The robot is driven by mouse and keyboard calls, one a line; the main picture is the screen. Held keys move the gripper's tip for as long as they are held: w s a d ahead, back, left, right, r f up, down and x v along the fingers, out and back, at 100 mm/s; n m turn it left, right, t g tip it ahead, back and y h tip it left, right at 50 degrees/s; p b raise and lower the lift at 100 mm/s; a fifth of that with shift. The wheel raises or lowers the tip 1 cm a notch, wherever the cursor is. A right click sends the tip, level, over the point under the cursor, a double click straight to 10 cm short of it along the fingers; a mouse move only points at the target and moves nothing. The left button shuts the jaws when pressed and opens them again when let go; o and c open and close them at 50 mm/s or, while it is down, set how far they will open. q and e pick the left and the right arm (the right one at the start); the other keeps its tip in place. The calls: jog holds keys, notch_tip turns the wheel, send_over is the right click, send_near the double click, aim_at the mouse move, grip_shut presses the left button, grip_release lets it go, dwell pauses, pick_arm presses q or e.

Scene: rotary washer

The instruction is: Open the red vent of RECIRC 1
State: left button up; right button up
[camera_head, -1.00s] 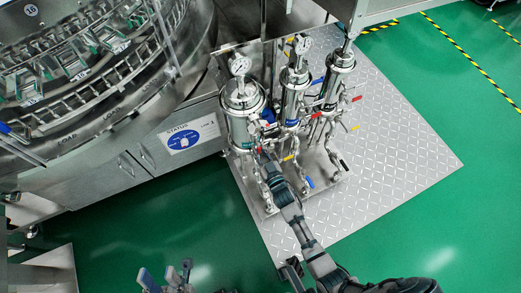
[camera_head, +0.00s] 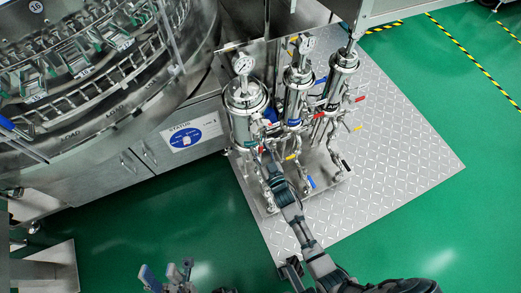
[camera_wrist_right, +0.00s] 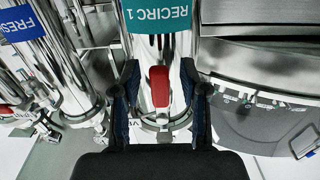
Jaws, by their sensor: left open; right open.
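The RECIRC 1 housing (camera_head: 246,118) is the large steel cylinder at the left of the skid, with a pressure gauge on top. Its teal RECIRC 1 label (camera_wrist_right: 160,16) shows at the top of the right wrist view. The red vent handle (camera_wrist_right: 159,86) sits below that label, between the two fingers of my right gripper (camera_wrist_right: 159,100). The fingers are apart, one on each side of the handle, and no contact shows. In the head view my right gripper (camera_head: 267,153) is at the front of this housing and hides the handle. My left gripper (camera_head: 167,275) is open and empty at the bottom edge.
Two slimmer housings (camera_head: 297,95) with red, blue and yellow handles stand to the right on the skid. A blue label (camera_wrist_right: 25,22) marks the neighbouring one. The rotary washer (camera_head: 90,90) fills the upper left. The checkered plate (camera_head: 395,150) is clear to the right.

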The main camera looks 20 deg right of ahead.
jog(key=shift+s, duration=0.1)
jog(key=s, duration=1.1)
jog(key=shift+s+d, duration=0.2)
jog(key=shift+s, duration=0.15)
